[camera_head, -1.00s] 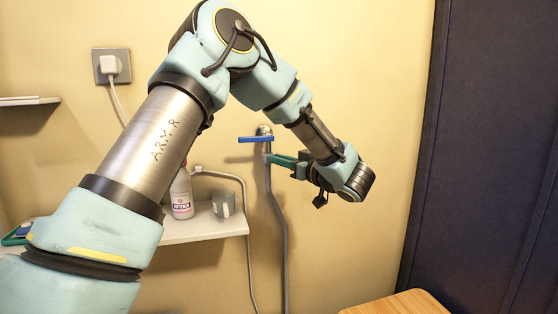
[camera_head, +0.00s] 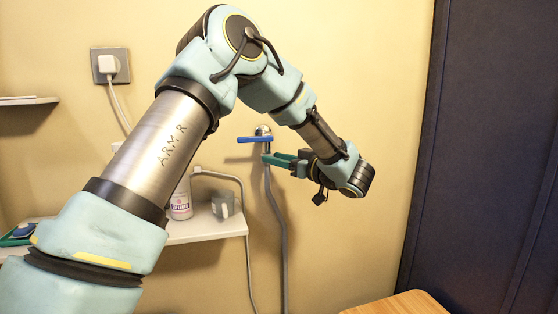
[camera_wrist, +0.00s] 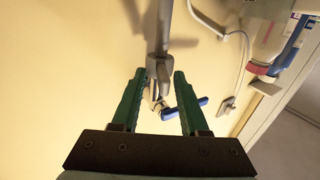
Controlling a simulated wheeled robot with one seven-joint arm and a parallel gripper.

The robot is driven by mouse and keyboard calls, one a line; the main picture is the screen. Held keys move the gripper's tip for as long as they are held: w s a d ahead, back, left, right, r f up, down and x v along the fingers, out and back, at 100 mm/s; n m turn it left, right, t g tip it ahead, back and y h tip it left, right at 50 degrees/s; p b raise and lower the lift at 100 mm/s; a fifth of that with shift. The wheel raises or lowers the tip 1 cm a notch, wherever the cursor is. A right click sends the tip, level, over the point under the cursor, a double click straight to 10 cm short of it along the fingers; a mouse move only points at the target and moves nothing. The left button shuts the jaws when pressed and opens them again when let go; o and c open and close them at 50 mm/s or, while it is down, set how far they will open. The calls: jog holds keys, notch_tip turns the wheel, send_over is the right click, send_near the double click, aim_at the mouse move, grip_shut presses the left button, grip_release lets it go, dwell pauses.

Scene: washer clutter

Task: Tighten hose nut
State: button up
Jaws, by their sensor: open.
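The wall tap has a blue lever handle (camera_head: 254,140), which also shows in the wrist view (camera_wrist: 194,107). A grey hose (camera_head: 281,225) hangs from below the tap. It also shows in the wrist view (camera_wrist: 161,25), ending at a grey hose nut (camera_wrist: 158,70). My gripper (camera_head: 268,158) has green fingers and reaches in from the right just below the lever. In the wrist view my gripper (camera_wrist: 158,77) is open, with one finger on each side of the nut. Gaps show beside the nut; I cannot tell how far the fingertips overlap it in depth.
A dark panel (camera_head: 480,160) stands at right. A wooden surface (camera_head: 400,304) is at lower right.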

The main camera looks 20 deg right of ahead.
jog(key=shift+s+d+f, duration=0.1)
jog(key=shift+s+d, duration=0.05)
jog(key=shift+s+d, duration=0.1)
jog(key=shift+s, duration=0.1)
jog(key=b+v, duration=0.3)
jog(key=v, duration=0.7)
jog(key=shift+s, duration=0.2)
jog(key=shift+m+t+h, duration=0.3)
jog(key=shift+m+h, duration=0.2)
jog(key=shift+h, duration=0.2)
jog(key=p+x, duration=0.4)
jog(key=a+p+x, duration=0.1)
jog(key=p+x, duration=0.3)
jog(key=x, duration=0.1)
jog(key=shift+a+p, duration=0.1)
jog(key=shift+p, duration=0.2)
jog(key=shift+w+a, duration=0.15)
jog(key=shift+w, duration=0.25)
